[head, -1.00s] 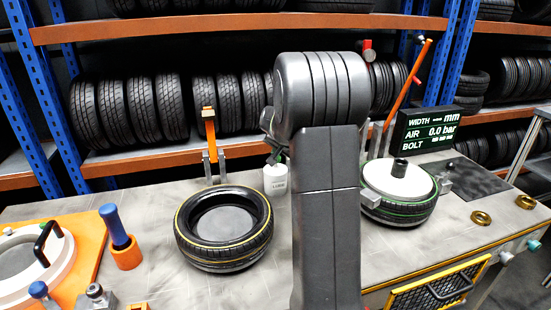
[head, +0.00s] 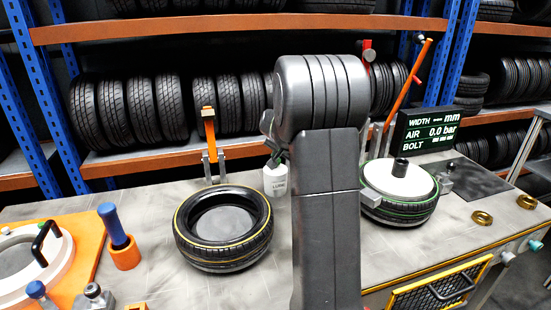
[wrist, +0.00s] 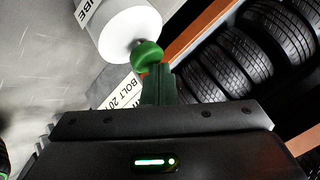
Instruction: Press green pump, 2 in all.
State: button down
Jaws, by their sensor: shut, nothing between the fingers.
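A white lube bottle (head: 276,183) stands on the bench right of the near tyre. Its green pump head (wrist: 147,54) shows in the wrist view, on top of the white bottle (wrist: 118,28). My gripper (wrist: 160,70) is shut and empty, its fingertips at the pump head's edge and overlapping it in the picture. Whether they touch it I cannot tell. In the head view my gripper (head: 274,150) is just above the bottle, partly hidden by my arm, and the pump is barely visible.
A yellow-striped tyre (head: 224,228) lies left of the bottle. A green-striped tyre (head: 398,210) with a white disc is to the right. An orange lever stand (head: 209,135) stands behind. Tyre racks line the back.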

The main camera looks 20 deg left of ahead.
jog(key=shift+f, duration=0.35)
dwell(0.3)
jog(key=shift+r+p, duration=0.85)
jog(key=shift+r, duration=0.65)
notch_tip(320, 180, up, 5)
jog(key=p, duration=0.3)
dwell(2.0)
